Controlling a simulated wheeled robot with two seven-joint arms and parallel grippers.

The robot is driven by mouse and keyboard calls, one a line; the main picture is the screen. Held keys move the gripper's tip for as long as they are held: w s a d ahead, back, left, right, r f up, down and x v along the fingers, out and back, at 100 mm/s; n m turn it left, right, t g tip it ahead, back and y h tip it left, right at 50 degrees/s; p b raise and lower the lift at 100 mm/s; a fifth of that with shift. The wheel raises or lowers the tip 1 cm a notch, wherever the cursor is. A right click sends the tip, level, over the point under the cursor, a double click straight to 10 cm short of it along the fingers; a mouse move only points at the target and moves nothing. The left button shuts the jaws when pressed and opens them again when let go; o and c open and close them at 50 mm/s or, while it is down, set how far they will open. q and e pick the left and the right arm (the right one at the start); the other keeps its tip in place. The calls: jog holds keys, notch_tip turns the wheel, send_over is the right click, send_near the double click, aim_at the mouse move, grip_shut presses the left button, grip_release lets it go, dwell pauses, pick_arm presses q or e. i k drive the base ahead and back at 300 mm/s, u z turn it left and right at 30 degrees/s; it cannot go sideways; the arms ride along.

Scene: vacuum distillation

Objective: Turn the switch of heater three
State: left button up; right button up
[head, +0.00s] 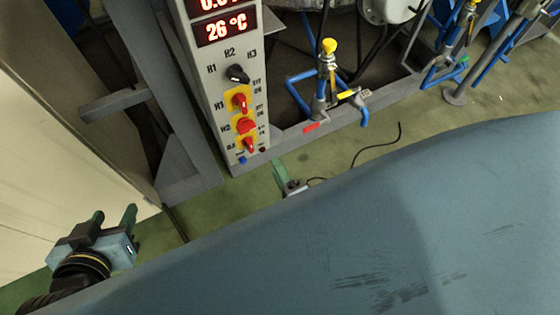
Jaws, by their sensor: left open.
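The grey control panel (211,99) stands upright at the upper middle, with a red display reading 26 °C. Below a black selector knob (238,74), red switches sit on yellow plates in a column. The lowest red switch (249,145) appears to be heater three's; its label is too small to read surely. My left gripper (115,219) is open and empty at the lower left, well apart from the panel and lower in the picture.
A grey frame (300,136) with blue pipes and a yellow-handled valve (329,48) stands right of the panel. Grey beams (150,90) and a pale wall or door (50,170) lie to the left. Some green floor (205,208) is clear below the panel.

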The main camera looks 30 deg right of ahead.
aim_at(247, 141)
jog(key=u, duration=0.05)
jog(key=k, duration=1)
jog(key=z, duration=0.05)
